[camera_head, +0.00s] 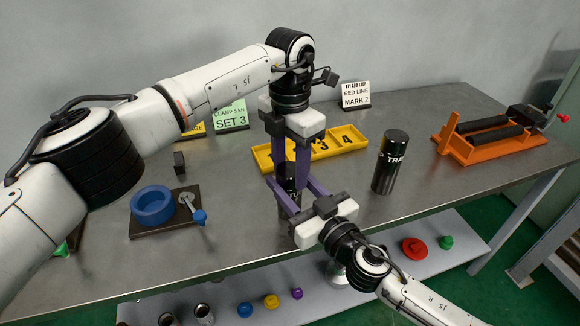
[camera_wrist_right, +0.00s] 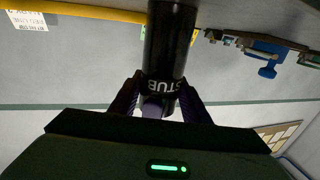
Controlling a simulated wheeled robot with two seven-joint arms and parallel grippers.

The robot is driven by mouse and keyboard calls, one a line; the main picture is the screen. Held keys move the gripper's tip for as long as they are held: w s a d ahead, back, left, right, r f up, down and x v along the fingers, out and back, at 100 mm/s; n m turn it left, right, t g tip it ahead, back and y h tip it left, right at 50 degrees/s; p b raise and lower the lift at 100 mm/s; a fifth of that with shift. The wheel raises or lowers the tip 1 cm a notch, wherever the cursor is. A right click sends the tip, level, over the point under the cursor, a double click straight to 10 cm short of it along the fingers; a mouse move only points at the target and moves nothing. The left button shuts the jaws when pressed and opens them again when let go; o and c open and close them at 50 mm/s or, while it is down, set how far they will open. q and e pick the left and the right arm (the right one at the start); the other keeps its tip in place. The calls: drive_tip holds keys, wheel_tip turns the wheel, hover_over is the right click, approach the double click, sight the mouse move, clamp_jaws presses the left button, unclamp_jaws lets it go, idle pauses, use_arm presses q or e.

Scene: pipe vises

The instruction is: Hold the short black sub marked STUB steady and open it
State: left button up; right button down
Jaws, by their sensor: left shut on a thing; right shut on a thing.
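The short black sub marked STUB (camera_head: 288,172) is upright above the middle of the table in the head view, mostly covered by fingers. The right wrist view shows its black side and the upside-down white letters STUB (camera_wrist_right: 170,45). My left gripper (camera_head: 290,163) comes down from above, shut on the sub's upper part. My right gripper (camera_head: 287,186) comes from the lower right, shut on the sub from the side; its dark fingers flank the sub in the right wrist view (camera_wrist_right: 160,92). Whether the sub touches the table is hidden.
A taller black cylinder marked TRA… (camera_head: 390,163) stands right of the grippers. A yellow numbered tray (camera_head: 340,143) lies behind. A blue ring on a dark plate (camera_head: 152,205) is at left, an orange vise (camera_head: 487,148) at right. Sign cards stand at the back; coloured parts lie on the lower shelf.

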use_arm(q)
drive_tip(key=shift+s, duration=0.1)
use_arm(e)
drive_tip(key=shift+w+d, duration=0.2)
drive_tip(key=shift+d, duration=0.05)
use_arm(q)
drive_tip(key=o, duration=1.1)
drive_tip(key=shift+o, duration=0.3)
use_arm(e)
drive_tip(key=shift+s, duration=0.1)
drive_tip(key=shift+a, duration=0.1)
use_arm(q)
drive_tip(key=shift+r, duration=0.1)
drive_tip(key=shift+r, duration=2.2)
use_arm(e)
drive_tip(key=shift+s+a, duration=0.1)
drive_tip(key=c, duration=0.9)
unclamp_jaws()
drive_tip(key=shift+s, duration=0.1)
